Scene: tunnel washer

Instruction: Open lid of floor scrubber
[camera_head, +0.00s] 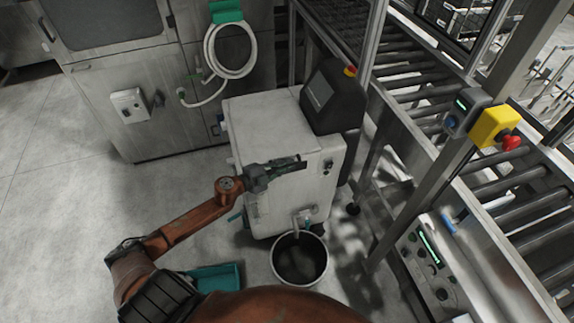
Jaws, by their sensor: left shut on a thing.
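The floor scrubber is a white, scuffed box-shaped machine (285,205) with a dark control head (333,97) at its back right. Its pale lid (262,122) lies flat on top and looks closed. My left gripper (298,162) reaches in from the left and is at the near upper edge of the scrubber. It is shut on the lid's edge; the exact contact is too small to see. My right gripper is out of view.
A dark round bucket (299,258) stands below the scrubber's front spout. A teal dustpan-like object (215,277) lies on the floor. A roller conveyor (420,95) and a post with a red stop button (510,142) are close on the right. Floor is clear at left.

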